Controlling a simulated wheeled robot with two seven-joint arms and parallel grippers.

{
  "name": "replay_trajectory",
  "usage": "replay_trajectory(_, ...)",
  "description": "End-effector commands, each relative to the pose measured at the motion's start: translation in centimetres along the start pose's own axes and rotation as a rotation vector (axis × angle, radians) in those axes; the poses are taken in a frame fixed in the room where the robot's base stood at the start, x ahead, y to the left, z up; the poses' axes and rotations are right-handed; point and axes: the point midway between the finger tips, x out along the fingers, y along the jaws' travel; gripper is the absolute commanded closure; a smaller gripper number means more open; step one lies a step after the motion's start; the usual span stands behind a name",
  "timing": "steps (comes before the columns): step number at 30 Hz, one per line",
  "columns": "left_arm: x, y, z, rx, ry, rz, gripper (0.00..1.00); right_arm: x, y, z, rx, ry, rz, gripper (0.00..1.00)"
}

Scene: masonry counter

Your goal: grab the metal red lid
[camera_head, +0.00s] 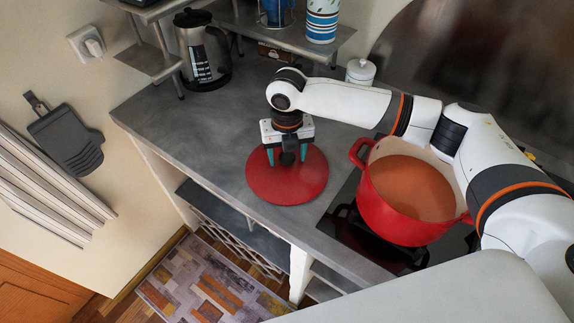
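The red lid (300,188) lies flat on the grey counter, left of the red pot. My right gripper (287,160) points straight down over the upper middle of the lid. Its two teal fingers stand apart on either side of the lid's centre. A dark knob-like part shows between the fingers, but the gripper body covers much of it. I cannot tell whether the fingers touch it. My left gripper is not in view.
A red pot (372,212) with orange-brown soup sits on the black cooktop (340,222). A coffee maker (200,50) and a white jar (361,71) stand at the back. The counter (190,118) left of the lid is clear.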

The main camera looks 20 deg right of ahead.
Motion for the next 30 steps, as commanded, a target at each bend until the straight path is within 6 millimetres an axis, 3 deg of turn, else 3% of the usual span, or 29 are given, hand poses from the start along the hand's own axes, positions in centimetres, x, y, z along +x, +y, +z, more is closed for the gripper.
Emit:
replay_trajectory(2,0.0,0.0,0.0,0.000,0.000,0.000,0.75,0.0,0.0,0.0,0.000,0.000,0.000,0.50)
replay_trajectory(11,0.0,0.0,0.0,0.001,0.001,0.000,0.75,-0.1,0.0,0.0,0.000,0.001,0.000,0.99)
replay_trajectory(23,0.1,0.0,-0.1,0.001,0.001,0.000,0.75,-0.6,0.0,-0.1,0.000,0.004,-0.002,1.00)
replay_trajectory(30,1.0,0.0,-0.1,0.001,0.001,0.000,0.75,-4.5,-0.1,-0.2,-0.001,0.007,-0.004,1.00)
